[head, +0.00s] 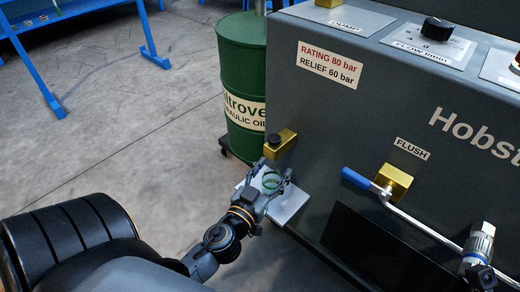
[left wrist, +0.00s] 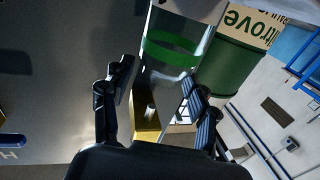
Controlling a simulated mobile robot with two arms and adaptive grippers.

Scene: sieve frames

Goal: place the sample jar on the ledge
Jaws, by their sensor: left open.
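The sample jar (head: 271,181) is clear with a green band. In the head view it sits between the fingers of my left gripper (head: 268,178), over the pale metal ledge (head: 290,205) at the machine's lower corner. In the left wrist view the jar (left wrist: 172,50) stands large, just beyond and partly between the spread fingertips of my left gripper (left wrist: 160,92). The fingers are open. I cannot tell whether the jar's base touches the ledge; fingers and wrist hide part of both. I make out no right gripper.
A green oil drum (head: 240,75) stands behind. The dark machine (head: 350,125) fills the right, with a blue-handled lever (head: 356,178).

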